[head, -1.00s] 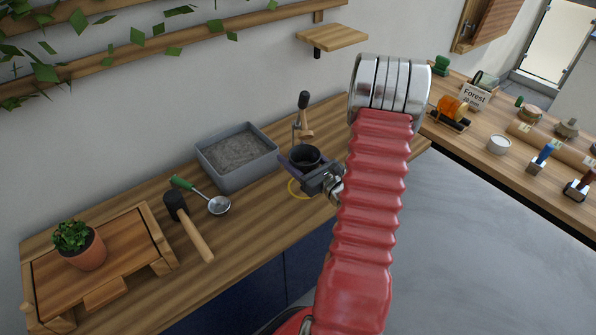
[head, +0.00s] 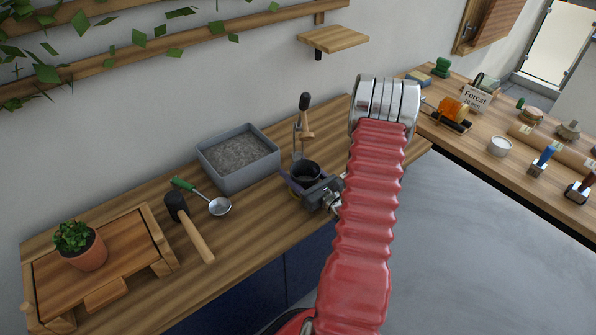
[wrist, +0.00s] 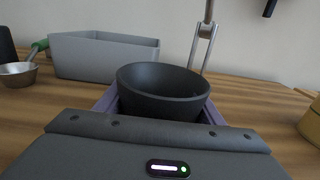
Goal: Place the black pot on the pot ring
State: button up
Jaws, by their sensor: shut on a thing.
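The black pot (head: 305,173) is a dark round bowl, upright, its open top facing up. My gripper (head: 303,182) is shut on it, with purple-grey fingers on both sides. In the wrist view the pot (wrist: 160,88) sits between the fingers of my gripper (wrist: 160,108). The pot is over or on the wooden counter; I cannot tell whether its base touches anything. I cannot make out the pot ring now, as the pot and gripper cover that spot.
A grey tray (head: 238,160) of grey material stands left of the pot. A metal stand with a wooden-handled lever (head: 303,125) is close behind. A green-handled scoop (head: 219,206), a mallet (head: 190,228) and a potted plant (head: 82,245) lie further left. A yellow object (wrist: 312,125) is at right.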

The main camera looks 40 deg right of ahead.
jog(key=shift+f, duration=0.2)
jog(key=shift+s+f, duration=0.1)
jog(key=shift+f, duration=0.3)
jog(key=shift+a+f, duration=0.1)
jog(key=shift+f, duration=0.2)
jog(key=o, duration=1)
jog(key=shift+o, duration=0.2)
jog(key=shift+r, duration=0.15)
jog(key=shift+d+r, duration=0.2)
jog(key=shift+r, duration=0.25)
jog(key=s, duration=0.4)
jog(key=s+a, duration=0.1)
jog(key=s, duration=0.6)
jog(key=shift+s+a+r, duration=0.1)
jog(key=shift+s+a, duration=0.2)
jog(key=shift+s, duration=0.1)
